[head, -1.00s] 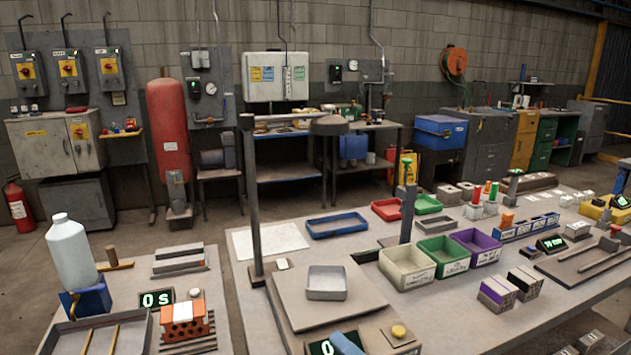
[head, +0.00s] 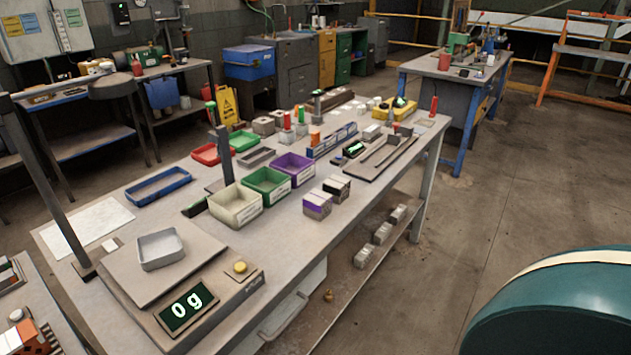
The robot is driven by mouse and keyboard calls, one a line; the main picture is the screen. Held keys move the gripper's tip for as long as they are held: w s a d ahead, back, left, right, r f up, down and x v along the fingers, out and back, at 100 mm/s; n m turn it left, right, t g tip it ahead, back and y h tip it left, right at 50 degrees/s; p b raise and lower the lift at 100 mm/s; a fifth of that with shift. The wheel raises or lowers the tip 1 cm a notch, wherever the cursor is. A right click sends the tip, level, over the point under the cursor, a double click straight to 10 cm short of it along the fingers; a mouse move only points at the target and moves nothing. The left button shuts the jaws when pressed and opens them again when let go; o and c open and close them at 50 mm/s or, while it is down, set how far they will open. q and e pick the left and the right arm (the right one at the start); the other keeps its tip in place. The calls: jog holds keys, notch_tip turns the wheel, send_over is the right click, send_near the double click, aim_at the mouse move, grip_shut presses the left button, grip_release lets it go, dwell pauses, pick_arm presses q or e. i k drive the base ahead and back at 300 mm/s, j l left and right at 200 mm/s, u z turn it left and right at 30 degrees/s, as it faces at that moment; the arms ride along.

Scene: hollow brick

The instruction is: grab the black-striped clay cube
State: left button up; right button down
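The black-striped clay cube (head: 337,188) sits on the long grey table, right of the purple bin. It is grey with a dark stripe and a pale top. A similar cube with a purple stripe (head: 317,205) stands close beside it, nearer to me and to the left. Neither of my grippers is in the head view.
Cream (head: 236,206), green (head: 266,186) and purple (head: 294,169) bins stand behind the cubes. A scale (head: 188,305) reading 0 g is at the near left. A large teal rounded object (head: 560,305) fills the lower right. Open floor (head: 510,200) lies right of the table.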

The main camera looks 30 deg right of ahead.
aim_at(338, 187)
jog(key=i+l, duration=0.1)
jog(key=l, duration=1.15)
jog(key=l+u, duration=0.1)
jog(key=l, duration=1.2)
jog(key=i, duration=0.05)
